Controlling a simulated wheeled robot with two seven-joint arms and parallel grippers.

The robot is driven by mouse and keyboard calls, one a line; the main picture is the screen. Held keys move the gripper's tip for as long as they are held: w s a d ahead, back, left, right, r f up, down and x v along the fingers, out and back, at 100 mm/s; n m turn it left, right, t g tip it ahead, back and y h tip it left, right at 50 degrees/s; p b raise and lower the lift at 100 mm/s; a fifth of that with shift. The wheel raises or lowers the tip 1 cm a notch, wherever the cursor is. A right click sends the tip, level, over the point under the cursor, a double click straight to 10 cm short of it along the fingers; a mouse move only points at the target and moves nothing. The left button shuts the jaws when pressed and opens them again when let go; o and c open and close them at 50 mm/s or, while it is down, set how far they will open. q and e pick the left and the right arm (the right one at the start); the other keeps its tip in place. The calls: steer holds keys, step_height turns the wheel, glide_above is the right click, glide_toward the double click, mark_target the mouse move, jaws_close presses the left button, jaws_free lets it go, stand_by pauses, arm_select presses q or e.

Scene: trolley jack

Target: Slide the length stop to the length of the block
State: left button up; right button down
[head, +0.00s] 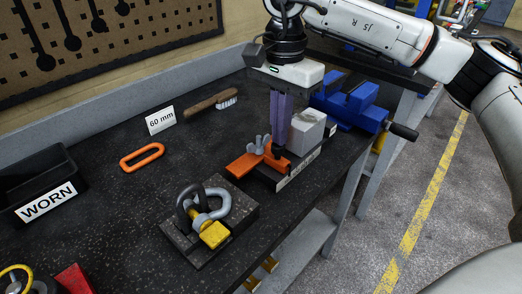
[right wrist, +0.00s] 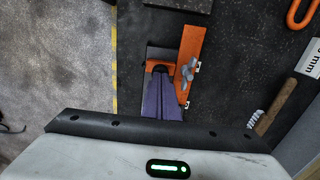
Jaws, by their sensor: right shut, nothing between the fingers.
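The orange length stop (head: 276,160) sits on a dark rail with a pale scale strip (head: 297,177) at the front edge of the bench. A grey wing nut (head: 257,146) stands on its orange arm. The stop also shows in the right wrist view (right wrist: 190,55). The light grey block (head: 308,130) stands behind it, to its right. My right gripper (head: 281,146) points down with purple fingers shut and empty, between stop and block as seen from the head. In the right wrist view the fingertips (right wrist: 160,76) are close to the stop; contact cannot be told. My left gripper is not in view.
A blue vise (head: 350,103) is right of the block. A dark plate (head: 180,232) with shackles is in front. A "60 mm" card (head: 160,120), a brush (head: 211,102) and an orange link (head: 142,157) lie further left. A black "WORN" bin (head: 40,175) is at far left.

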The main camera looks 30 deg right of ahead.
mark_target(297, 126)
steer(key=shift+w+d+p, duration=0.1)
steer(key=shift+w+d, duration=0.15)
steer(key=shift+d, duration=0.45)
steer(key=shift+w+d+p, duration=0.1)
steer(key=shift+w+d, duration=0.1)
steer(key=shift+d, duration=0.45)
steer(key=shift+w+d+p, duration=0.1)
steer(key=shift+w+d, duration=0.15)
steer(key=shift+d, duration=0.45)
steer(key=shift+d, duration=0.15)
steer(key=shift+w+d, duration=0.25)
steer(key=shift+d, duration=0.35)
steer(key=shift+r, duration=0.15)
steer(key=shift+r+p, duration=0.85)
steer(key=shift+p, duration=0.15)
steer(key=r+p, duration=0.1)
steer(key=r, duration=0.1)
steer(key=a+r+p, duration=0.1)
steer(key=r+p, duration=0.1)
steer(key=shift+s+a, duration=0.1)
steer(key=shift+s, duration=0.1)
